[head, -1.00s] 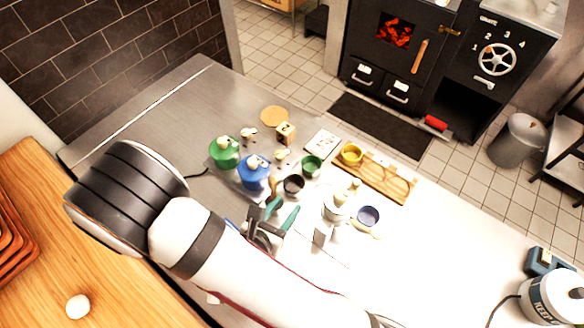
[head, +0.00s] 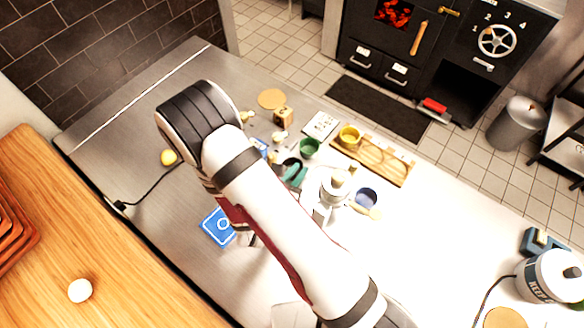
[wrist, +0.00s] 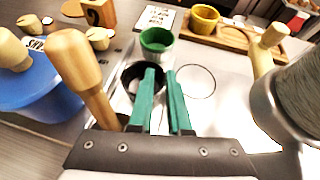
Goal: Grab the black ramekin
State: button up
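The black ramekin (wrist: 128,88) stands upright in the wrist view, just beyond my fingertips and partly hidden by my left finger. In the head view my arm and gripper cover most of the black ramekin (head: 291,162). My gripper (wrist: 161,72) has two teal fingers with a narrow gap between them. The left finger overlaps the ramekin's opening and the right one lies just past its right rim. Contact with the rim cannot be told. In the head view my gripper (head: 296,172) is beside the ramekin.
A green ramekin (wrist: 157,41) stands just behind. A yellow ramekin (wrist: 203,19) is on a wooden board (head: 392,172). A wooden-handled blue item (wrist: 35,85) is close on the left, a grey cylinder with a wooden knob (wrist: 290,95) on the right. A blue ramekin (head: 366,197) stands farther right.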

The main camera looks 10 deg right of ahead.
grip_shut()
